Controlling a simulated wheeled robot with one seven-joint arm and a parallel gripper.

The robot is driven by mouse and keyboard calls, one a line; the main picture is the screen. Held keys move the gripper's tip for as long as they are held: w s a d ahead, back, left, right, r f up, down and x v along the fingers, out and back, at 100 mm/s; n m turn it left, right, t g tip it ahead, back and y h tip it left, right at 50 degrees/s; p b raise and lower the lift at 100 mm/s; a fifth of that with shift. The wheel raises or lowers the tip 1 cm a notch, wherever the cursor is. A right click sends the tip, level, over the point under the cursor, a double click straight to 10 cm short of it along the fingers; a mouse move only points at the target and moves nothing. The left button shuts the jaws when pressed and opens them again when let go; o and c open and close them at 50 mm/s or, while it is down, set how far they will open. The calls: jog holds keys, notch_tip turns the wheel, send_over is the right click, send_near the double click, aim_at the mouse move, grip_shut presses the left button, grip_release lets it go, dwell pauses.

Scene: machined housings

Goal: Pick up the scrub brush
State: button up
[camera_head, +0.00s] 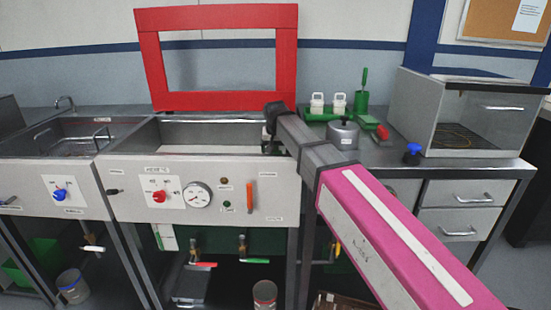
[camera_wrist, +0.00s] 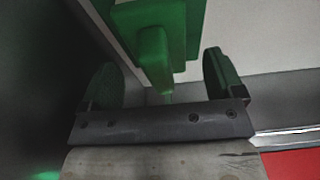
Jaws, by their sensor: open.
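My gripper (camera_head: 271,135) is over the right end of the open steel basin, at the far end of my arm. In the wrist view my gripper (camera_wrist: 161,70) is open, with its two dark green fingers well apart. A green piece with a block and a narrow end (camera_wrist: 155,52) shows between and beyond the fingers, apparently not touched by them. It may be the scrub brush, but I cannot tell for sure. In the head view, the basin wall and my arm hide that spot.
A red frame (camera_head: 217,104) stands upright behind the basin. On the counter to the right are a lidded pot (camera_head: 343,136), a green upright-handled item (camera_head: 361,98), white containers (camera_head: 317,104) and a steel oven-like box (camera_head: 463,115). The basin's front panel (camera_head: 200,190) carries knobs.

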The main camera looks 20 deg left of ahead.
jog(key=x, duration=0.2)
jog(key=shift+f, duration=0.3)
jog(key=c, duration=1.1)
jog(key=shift+o, duration=0.2)
jog(key=shift+r, duration=0.1)
jog(key=shift+r, duration=0.7)
notch_tip(320, 180, up, 3)
jog(key=shift+w+f, duration=0.1)
jog(key=shift+f, duration=0.05)
jog(key=s+a+r, duration=0.6)
jog(key=a, duration=0.4)
jog(key=shift+r, duration=0.4)
